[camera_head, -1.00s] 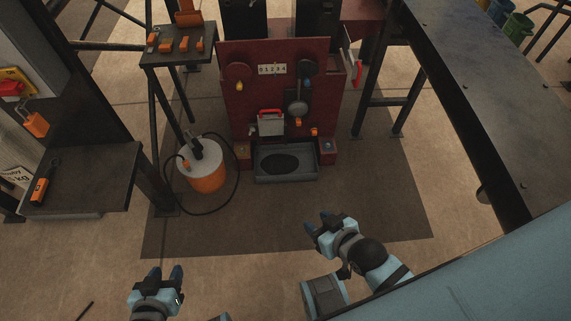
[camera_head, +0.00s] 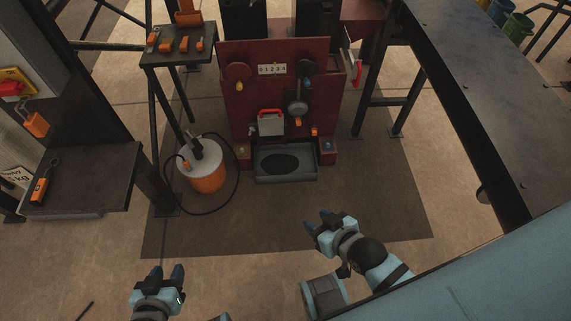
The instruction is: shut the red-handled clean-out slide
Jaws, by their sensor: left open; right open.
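The clean-out slide (camera_head: 271,125) is a grey plate with a red handle (camera_head: 270,112) along its top, on the front of the dark red press (camera_head: 330,75). How far it stands open cannot be told from here. A grey tray (camera_head: 286,180) with a dark patch in it sits below, at the foot of the press. My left gripper (camera_head: 168,273) is open and empty at the bottom left, well apart from the press. My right gripper (camera_head: 321,222) is open and empty, nearer, but still short of the tray.
A white and orange drum (camera_head: 203,167) with a black hose stands left of the tray. A dark bench (camera_head: 85,178) is at the left, and a long dark table (camera_head: 490,100) at the right. The mat (camera_head: 250,225) before the press is clear.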

